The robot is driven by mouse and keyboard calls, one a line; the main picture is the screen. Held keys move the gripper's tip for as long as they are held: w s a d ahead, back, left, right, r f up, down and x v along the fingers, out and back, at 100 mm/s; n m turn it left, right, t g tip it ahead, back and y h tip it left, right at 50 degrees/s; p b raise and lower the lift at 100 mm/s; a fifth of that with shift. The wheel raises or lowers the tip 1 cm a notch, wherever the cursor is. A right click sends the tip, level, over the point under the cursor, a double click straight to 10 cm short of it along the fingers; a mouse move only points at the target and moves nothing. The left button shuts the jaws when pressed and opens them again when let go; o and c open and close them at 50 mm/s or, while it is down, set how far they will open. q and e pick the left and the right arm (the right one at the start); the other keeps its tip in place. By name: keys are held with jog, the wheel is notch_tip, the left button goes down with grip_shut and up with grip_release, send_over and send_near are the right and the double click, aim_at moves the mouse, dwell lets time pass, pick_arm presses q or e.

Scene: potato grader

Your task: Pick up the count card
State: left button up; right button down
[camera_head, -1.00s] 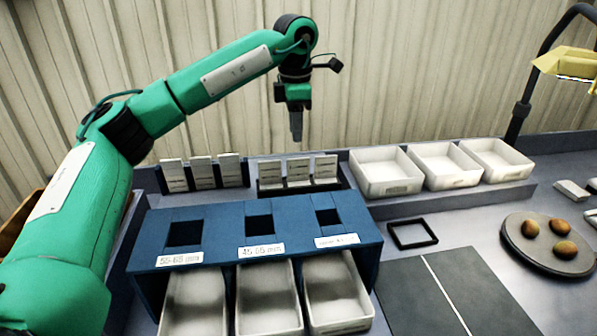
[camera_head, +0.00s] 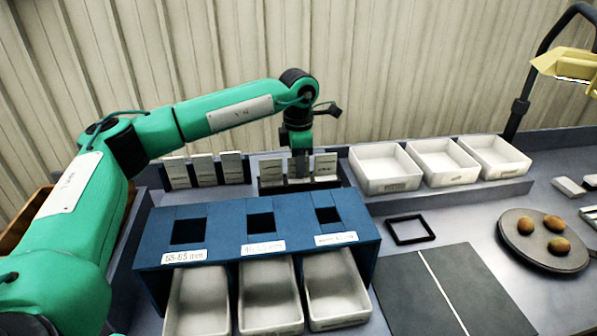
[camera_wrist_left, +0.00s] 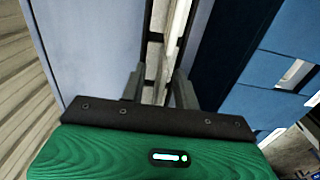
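Two dark racks of white cards stand at the back of the bench, and I cannot read which one is the count card. The right-hand rack (camera_head: 267,191) holds a left card (camera_head: 270,168), a right card (camera_head: 325,165) and a middle card mostly hidden behind my gripper. My left gripper (camera_head: 302,173) points down over that middle card. In the left wrist view, my left gripper (camera_wrist_left: 160,90) has its fingers apart, with a pale card edge (camera_wrist_left: 172,50) between them; gaps show, and contact is unclear. My right gripper is out of view.
A blue sizing box (camera_head: 220,222) with three square holes stands in front, with white bins (camera_head: 270,308) below. Three white trays (camera_head: 385,170) stand right of the racks. Another card rack (camera_head: 205,170) is on the left. A round plate (camera_head: 515,245) holds potatoes.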

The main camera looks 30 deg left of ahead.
pick_arm(q)
grip_shut()
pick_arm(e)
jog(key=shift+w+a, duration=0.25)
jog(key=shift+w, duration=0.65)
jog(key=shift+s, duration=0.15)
